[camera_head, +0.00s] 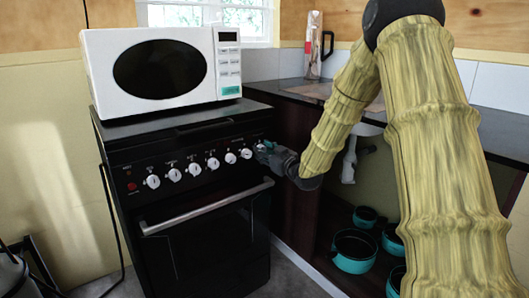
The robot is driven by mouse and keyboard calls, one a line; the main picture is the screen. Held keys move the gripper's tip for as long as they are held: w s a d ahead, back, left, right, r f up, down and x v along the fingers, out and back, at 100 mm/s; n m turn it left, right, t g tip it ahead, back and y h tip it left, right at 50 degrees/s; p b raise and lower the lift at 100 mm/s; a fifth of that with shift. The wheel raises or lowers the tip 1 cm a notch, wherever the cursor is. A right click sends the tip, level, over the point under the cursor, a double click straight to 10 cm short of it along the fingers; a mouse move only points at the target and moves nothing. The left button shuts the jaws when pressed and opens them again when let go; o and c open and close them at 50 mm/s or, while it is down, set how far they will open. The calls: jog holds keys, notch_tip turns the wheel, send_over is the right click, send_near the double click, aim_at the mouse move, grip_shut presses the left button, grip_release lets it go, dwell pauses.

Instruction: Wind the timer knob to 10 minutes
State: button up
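A black stove (130,210) stands left of centre with a row of several white knobs along its front panel. The rightmost one, a small pale dial (246,154), looks like the timer knob. Its markings are too small to read. My gripper (262,148) is at the right end of the panel, just right of this dial, with its tips close to the panel. I cannot tell whether it touches the dial. The fingers are small and dark against the black stove, so their opening does not show clearly.
A white microwave (160,68) sits on top of the stove. An oven handle (208,208) juts out below the knobs. A dark counter (290,91) runs to the right, with teal pots (355,265) on a low shelf beneath. My arm covers much of the right side.

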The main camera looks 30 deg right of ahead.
jog(key=shift+s, duration=0.1)
jog(key=s, duration=1.1)
jog(key=shift+s+d, duration=0.25)
jog(key=shift+s, duration=0.15)
